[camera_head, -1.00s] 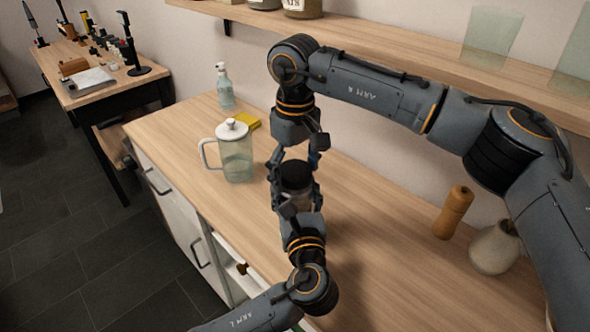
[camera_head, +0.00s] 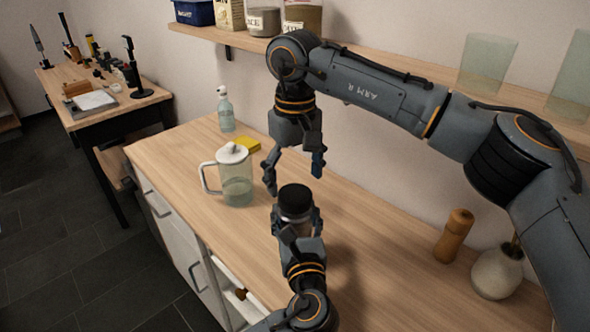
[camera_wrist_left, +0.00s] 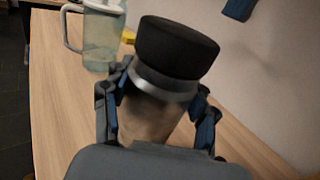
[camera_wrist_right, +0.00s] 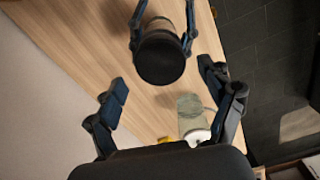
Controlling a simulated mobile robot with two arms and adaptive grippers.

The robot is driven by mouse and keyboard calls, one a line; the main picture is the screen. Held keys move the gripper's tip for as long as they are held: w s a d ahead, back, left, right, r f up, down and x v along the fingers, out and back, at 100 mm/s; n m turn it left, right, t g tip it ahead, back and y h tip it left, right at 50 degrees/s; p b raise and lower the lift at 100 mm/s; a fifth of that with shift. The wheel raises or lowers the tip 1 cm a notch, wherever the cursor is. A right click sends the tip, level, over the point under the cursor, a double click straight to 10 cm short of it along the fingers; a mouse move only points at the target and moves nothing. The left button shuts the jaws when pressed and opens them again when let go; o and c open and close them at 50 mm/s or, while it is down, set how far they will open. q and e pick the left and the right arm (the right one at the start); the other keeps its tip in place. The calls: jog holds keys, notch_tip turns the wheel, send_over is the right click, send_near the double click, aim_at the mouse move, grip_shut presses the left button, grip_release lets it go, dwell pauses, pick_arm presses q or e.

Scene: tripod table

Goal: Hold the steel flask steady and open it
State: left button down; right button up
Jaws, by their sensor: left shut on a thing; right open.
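The steel flask (camera_wrist_left: 150,110) has a wide black lid (camera_head: 295,200) on its top, above a shiny metal rim. My left gripper (camera_head: 297,218) is shut around the flask's body, with one finger on each side, and the flask stands roughly upright. In the right wrist view the lid (camera_wrist_right: 161,58) shows from above, between my left fingers. My right gripper (camera_head: 294,181) is open and empty, pointing down just above the lid and apart from it. The flask's base is hidden behind my left gripper in the head view.
A glass pitcher (camera_head: 236,184) with a white lid stands left of the flask. A spray bottle (camera_head: 226,112) and yellow sponge (camera_head: 248,145) are behind it. A wooden mill (camera_head: 454,236) and pale vase (camera_head: 497,273) stand right. A shelf (camera_head: 400,68) runs along the wall.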

aim_at(295, 193)
jog(key=m, duration=0.6)
jog(key=shift+r, duration=0.3)
jog(key=m, duration=0.4)
jog(key=shift+r, duration=0.2)
jog(key=m, duration=0.4)
jog(key=shift+r, duration=0.15)
jog(key=m, duration=0.4)
jog(key=shift+r, duration=0.2)
jog(key=m, duration=0.4)
jog(key=shift+r, duration=0.2)
jog(key=m, duration=0.6)
jog(key=shift+r+m, duration=0.25)
jog(key=shift+m, duration=0.05)
jog(key=m, duration=0.4)
jog(key=shift+r, duration=0.15)
jog(key=m, duration=0.5)
jog(key=shift+r, duration=0.2)
jog(key=shift+f+m, duration=0.3)
jog(key=shift+f, duration=0.05)
notch_tip(295, 193, down, 7)
jog(key=shift+f, duration=0.15)
